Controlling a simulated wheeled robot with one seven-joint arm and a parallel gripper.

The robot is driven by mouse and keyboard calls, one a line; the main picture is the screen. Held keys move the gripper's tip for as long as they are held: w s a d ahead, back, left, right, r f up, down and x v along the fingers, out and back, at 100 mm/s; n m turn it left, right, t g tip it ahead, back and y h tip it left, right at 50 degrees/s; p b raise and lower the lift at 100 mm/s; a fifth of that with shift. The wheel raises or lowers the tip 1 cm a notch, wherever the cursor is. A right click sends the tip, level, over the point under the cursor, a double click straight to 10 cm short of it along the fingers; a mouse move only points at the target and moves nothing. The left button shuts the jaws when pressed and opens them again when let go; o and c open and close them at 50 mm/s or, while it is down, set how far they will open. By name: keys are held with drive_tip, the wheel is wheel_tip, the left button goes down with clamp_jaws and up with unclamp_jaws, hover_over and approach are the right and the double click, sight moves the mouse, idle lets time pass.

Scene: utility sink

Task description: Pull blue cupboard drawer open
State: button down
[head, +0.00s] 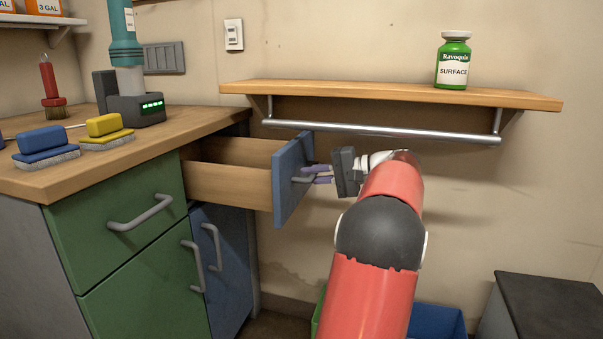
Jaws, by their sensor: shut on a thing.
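The blue drawer (288,182) of the cupboard stands well out of the unit, with its wooden side and inside showing. Its grey handle (302,180) is on the front face. My gripper (318,174) is at that handle, its fingers shut on it. The fingers partly hide the handle. The drawer's inside looks empty where it shows.
Green fronts (118,230) and a blue cupboard door (221,265) lie left and below. A wooden shelf (390,94) with a metal rail (380,132) runs above my arm and holds a green bottle (454,60). A blue bin (438,320) and a dark-topped box (550,305) stand low right.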

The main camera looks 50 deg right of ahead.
idle(0.3)
drive_tip(key=c, duration=1.5)
unclamp_jaws()
drive_tip(key=shift+c, duration=0.2)
drive_tip(key=p+v, duration=0.1)
drive_tip(key=v, duration=0.7)
drive_tip(key=shift+f, duration=0.1)
